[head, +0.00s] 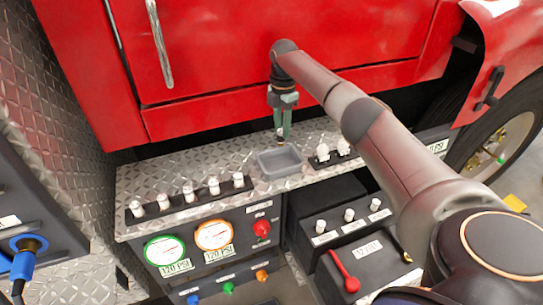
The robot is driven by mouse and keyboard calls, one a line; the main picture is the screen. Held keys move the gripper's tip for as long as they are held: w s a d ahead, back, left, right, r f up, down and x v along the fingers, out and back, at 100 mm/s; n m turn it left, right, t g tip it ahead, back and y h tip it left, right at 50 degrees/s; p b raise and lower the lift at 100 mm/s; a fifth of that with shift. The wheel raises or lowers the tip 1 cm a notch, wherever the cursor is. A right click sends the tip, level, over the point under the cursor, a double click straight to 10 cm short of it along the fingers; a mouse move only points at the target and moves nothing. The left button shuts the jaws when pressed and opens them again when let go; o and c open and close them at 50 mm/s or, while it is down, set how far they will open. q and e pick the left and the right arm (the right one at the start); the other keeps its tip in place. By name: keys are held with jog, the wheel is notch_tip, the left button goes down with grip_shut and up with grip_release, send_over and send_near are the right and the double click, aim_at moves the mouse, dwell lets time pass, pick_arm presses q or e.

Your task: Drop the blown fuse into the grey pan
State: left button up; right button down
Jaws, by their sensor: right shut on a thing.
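The grey pan (268,168) is a small shallow tray on the diamond-plate bumper, right of the row of white fuses. My right gripper (283,136) comes down from above with green fingers, its tips just above the far edge of the pan. It is shut on a small fuse (281,140), mostly hidden between the fingertips, with a dark lower end showing. Whether the fuse touches the pan's edge I cannot tell. My left gripper is not in view.
A black rack (150,211) with several white fuses stands left of the pan. A second black holder (326,161) with two white pieces stands close on its right. The red truck body (250,60) rises behind. Gauges (165,250) and a red knob (261,228) are below.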

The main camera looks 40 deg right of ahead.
aim_at(282, 145)
jog(key=shift+s+f, duration=0.1)
jog(key=shift+f, duration=0.35)
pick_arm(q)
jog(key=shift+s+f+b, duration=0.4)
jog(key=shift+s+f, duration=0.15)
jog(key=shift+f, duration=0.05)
pick_arm(e)
jog(key=shift+s+f, duration=0.1)
jog(key=shift+f, duration=2.25)
jog(key=c, duration=0.5)
grip_release()
jog(key=shift+c, duration=0.2)
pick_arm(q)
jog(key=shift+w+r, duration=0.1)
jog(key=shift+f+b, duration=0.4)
pick_arm(e)
notch_tip(282, 145, up, 13)
jog(key=shift+f, duration=0.2)
jog(key=shift+s+f, duration=0.1)
